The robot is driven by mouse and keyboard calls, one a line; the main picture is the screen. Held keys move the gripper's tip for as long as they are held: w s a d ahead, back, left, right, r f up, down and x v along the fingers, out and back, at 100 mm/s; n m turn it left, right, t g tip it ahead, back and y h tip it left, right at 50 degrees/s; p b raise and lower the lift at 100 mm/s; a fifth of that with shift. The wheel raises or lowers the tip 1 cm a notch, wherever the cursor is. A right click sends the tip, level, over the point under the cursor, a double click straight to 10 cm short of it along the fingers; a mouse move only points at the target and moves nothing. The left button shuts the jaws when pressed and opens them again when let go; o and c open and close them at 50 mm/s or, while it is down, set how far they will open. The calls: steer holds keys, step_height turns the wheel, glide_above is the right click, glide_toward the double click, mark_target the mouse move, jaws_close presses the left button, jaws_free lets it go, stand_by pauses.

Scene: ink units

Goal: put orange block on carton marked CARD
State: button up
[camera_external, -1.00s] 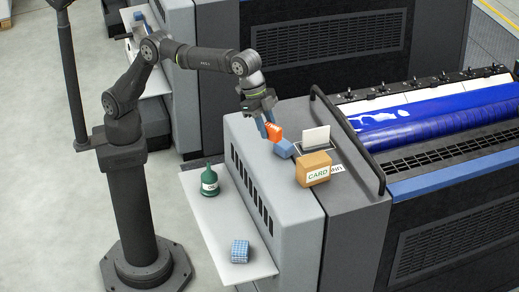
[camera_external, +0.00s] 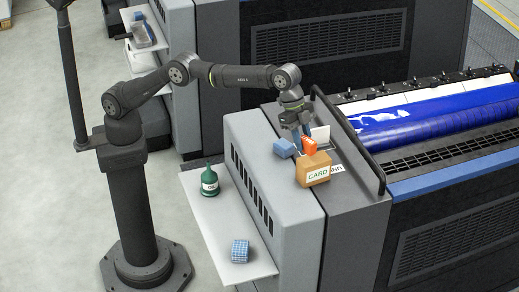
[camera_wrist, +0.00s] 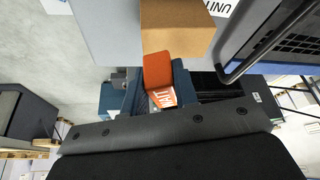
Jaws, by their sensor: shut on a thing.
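The orange block (camera_external: 309,146) is held in my gripper (camera_external: 303,140), just above the back top edge of the carton marked CARD (camera_external: 314,174). In the external view I cannot tell whether block and carton touch. In the wrist view the orange block (camera_wrist: 157,72) sits between the blue fingers of my gripper (camera_wrist: 158,85), with white lettering on its lower face. The brown carton (camera_wrist: 176,32) lies just beyond it there.
A green bottle (camera_external: 209,181) and a blue checked block (camera_external: 240,251) are on the lower shelf.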

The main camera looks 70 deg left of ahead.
steer(key=shift+s+f, duration=0.1)
steer(key=shift+f, duration=1.65)
steer(key=shift+f, duration=0.1)
steer(key=o, duration=1)
steer(key=v, duration=1.2)
steer(key=shift+s+a, duration=0.1)
steer(key=x, duration=1.2)
steer(key=shift+f, duration=0.2)
steer(key=shift+r, duration=1.45)
